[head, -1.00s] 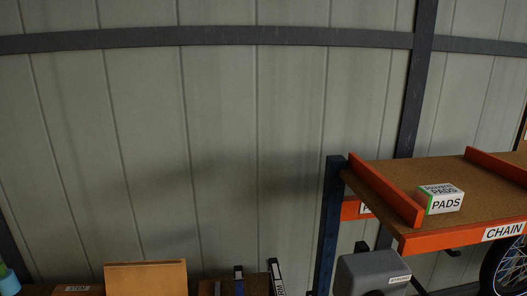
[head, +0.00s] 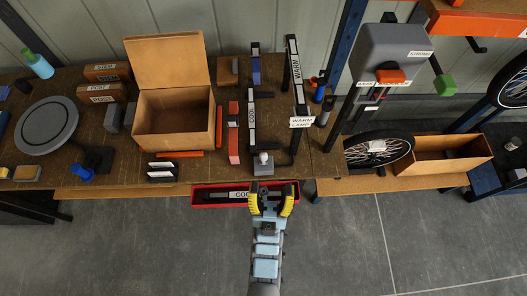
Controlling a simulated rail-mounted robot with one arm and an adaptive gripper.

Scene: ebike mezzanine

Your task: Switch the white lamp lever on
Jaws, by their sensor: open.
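A red tray (head: 205,197) holding a labelled bar lies along the front edge, partly hidden by my gripper. An open wooden box (head: 174,137) stands to the left. A bicycle wheel (head: 378,149) and a grey machine (head: 390,48) are at right. Floor in front is clear.

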